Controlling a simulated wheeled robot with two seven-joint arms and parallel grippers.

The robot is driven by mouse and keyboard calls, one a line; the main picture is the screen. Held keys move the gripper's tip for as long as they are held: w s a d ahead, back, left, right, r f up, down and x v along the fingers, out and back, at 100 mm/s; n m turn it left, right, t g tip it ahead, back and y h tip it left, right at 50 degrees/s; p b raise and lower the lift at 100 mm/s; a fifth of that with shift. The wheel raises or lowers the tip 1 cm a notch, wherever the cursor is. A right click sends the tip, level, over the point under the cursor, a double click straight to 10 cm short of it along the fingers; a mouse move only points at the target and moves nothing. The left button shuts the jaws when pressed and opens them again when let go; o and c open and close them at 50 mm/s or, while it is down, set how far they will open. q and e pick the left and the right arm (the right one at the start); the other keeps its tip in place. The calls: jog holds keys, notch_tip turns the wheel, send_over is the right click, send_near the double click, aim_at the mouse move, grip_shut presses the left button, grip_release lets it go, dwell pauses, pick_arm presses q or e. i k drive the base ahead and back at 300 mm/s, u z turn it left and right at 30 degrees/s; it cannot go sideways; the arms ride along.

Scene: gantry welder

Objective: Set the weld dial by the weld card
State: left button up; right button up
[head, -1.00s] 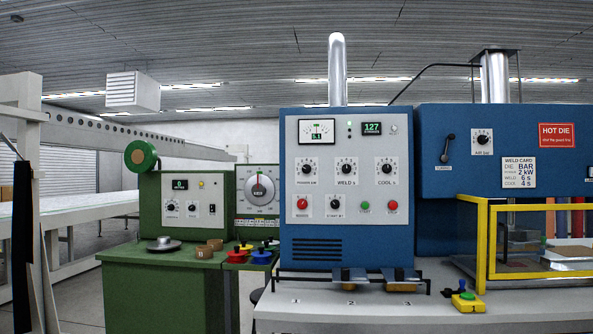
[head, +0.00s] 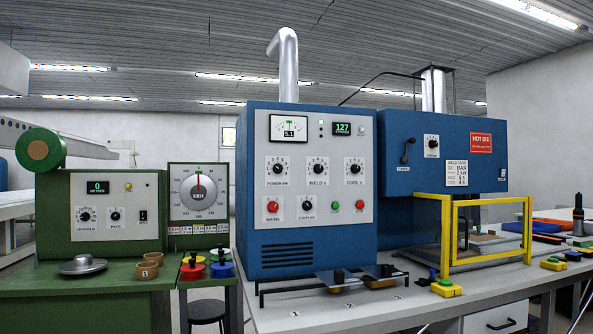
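The blue welder cabinet (head: 256,220) stands in the middle of the head view. Its weld dial (head: 318,170), marked WELD s, is a black knob on a white scale plate, between the power dial (head: 277,170) and the cool dial (head: 354,169). The number that its pointer marks is too small to tell. The white weld card (head: 457,174) is on the blue press housing to the right. It reads BAR, 2 kW, weld 6 s, cool 4 s, clearer in the earlier frame. Neither of my grippers is in view.
A grey bench (head: 330,315) runs below the cabinet, with a yellow guard frame (head: 447,240) and a yellow-based clamp (head: 446,289) at right. A green machine (head: 85,235) stands left, with a stool (head: 207,311) between. The space before the cabinet's panel is clear.

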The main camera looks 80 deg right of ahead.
aim_at(318, 168)
jog(key=z, duration=0.95)
jog(key=i, duration=0.95)
jog(key=z, duration=1.15)
